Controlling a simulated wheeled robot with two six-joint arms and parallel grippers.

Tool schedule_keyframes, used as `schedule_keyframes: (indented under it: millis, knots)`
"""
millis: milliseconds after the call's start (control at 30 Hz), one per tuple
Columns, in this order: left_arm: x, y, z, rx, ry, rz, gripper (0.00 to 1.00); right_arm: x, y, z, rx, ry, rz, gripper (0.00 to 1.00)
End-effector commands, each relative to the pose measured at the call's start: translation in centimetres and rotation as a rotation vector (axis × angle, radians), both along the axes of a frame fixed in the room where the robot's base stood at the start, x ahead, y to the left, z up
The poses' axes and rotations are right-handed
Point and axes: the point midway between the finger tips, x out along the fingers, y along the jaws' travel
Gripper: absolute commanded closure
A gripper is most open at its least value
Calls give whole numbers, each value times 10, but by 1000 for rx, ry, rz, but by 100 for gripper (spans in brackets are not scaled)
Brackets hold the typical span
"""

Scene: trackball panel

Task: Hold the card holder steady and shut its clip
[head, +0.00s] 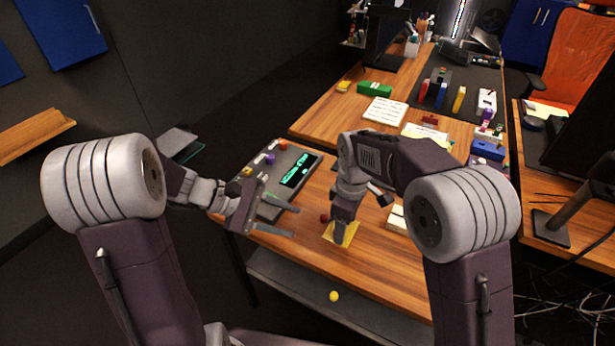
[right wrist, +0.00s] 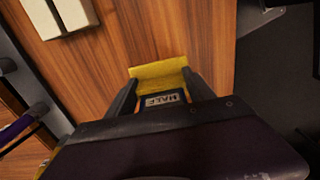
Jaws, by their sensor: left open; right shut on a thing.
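The yellow card holder (head: 347,238) is on the wooden table near its front edge. It also shows in the right wrist view (right wrist: 158,76), with a card or label reading HALE. My right gripper (head: 339,222) comes down on it from above and is shut on it, one finger on each side. Its clip cannot be made out. My left gripper (head: 286,221) is open and empty, left of the holder and apart from it, with its fingers pointing right over the table's front-left edge.
A dark panel with a green-lit display (head: 297,170) lies at the table's left. A small red ball (head: 323,217) is beside the holder. A pale block (head: 397,219) stands to its right, partly behind my right arm. A yellow ball (head: 334,296) is on the lower shelf.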

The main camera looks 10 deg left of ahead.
Motion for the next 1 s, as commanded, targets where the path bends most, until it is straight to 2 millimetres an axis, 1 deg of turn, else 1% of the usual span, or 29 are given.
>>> schedule_keyframes:
  millis: [33, 167, 200, 267, 400, 467, 500, 567, 600, 1000]
  knots:
    - [0, -6, 3, 80, -105, -134, 59, 0, 0, 0, 0, 0, 0, 82]
    - [3, -15, 9, 289, -405, -515, 59, 0, 0, 0, 0, 0, 0, 82]
    - [6, -17, 12, 351, -502, -639, 59, 0, 0, 0, 0, 0, 0, 82]
    - [11, -19, 18, 442, -645, -828, 59, 0, 0, 0, 0, 0, 0, 82]
    - [27, -27, 41, 638, -975, -1272, 59, 0, 0, 0, 0, 0, 0, 82]
    - [34, -30, 52, 707, -1093, -1441, 59, 0, 0, 0, 0, 0, 0, 82]
    - [40, -32, 60, 755, -1171, -1555, 59, 0, 0, 0, 0, 0, 0, 82]
    - [47, -36, 73, 818, -1271, -1704, 59, 0, 0, 0, 0, 0, 0, 82]
    - [49, -38, 63, 819, -1280, -1732, 59, 0, 0, 0, 0, 0, 0, 82]
    - [67, -70, -32, 810, -1267, -1717, 59, 0, 0, 0, 0, 0, 0, 82]
